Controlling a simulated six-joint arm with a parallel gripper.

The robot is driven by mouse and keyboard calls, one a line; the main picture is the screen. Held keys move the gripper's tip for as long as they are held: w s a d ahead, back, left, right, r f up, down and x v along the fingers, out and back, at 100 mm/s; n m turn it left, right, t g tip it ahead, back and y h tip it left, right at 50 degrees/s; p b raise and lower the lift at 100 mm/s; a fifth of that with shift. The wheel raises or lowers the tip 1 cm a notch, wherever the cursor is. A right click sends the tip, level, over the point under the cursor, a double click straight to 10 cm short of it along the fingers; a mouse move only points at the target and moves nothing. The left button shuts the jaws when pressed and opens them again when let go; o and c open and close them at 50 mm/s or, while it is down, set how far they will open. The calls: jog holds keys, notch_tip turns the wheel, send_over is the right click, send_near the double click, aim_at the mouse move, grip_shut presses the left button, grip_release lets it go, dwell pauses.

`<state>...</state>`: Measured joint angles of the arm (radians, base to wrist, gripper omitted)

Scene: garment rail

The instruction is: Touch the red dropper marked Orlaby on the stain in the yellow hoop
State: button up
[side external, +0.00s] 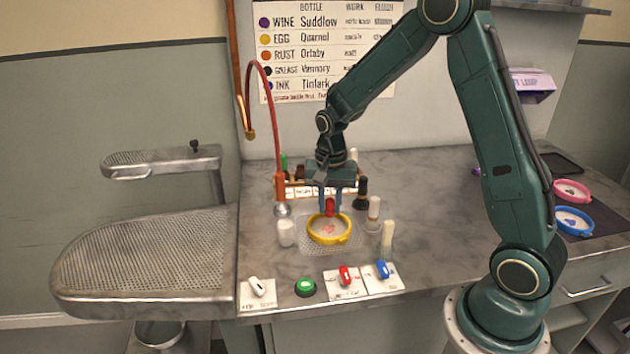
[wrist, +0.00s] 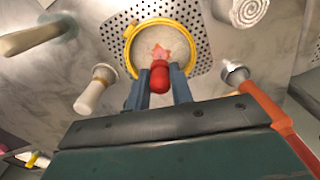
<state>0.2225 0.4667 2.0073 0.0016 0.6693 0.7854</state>
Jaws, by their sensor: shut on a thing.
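My gripper (side external: 330,195) is shut on a red dropper (side external: 330,207), which points down over the yellow hoop (side external: 328,241). In the wrist view the red dropper (wrist: 159,77) sits between the two blue-grey fingers of my gripper (wrist: 159,85). The yellow hoop (wrist: 130,62) lies on a perforated plate and frames pale cloth with a reddish-orange stain (wrist: 160,52). The dropper's end overlaps the near edge of the stain in the wrist view. I cannot tell whether it touches the cloth. No name on the dropper can be read.
A white rolled item (side external: 287,232) stands left of the hoop, and pale-topped brushes (side external: 387,236) stand right. A red-orange curved pipe (side external: 278,150) rises close to my gripper's left. Red (side external: 345,276) and blue (side external: 382,269) items lie on cards in front. Pink (side external: 571,191) and blue (side external: 574,221) hoops lie far right.

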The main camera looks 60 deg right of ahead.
jog(key=shift+r, duration=0.1)
jog(key=shift+r, duration=3.45)
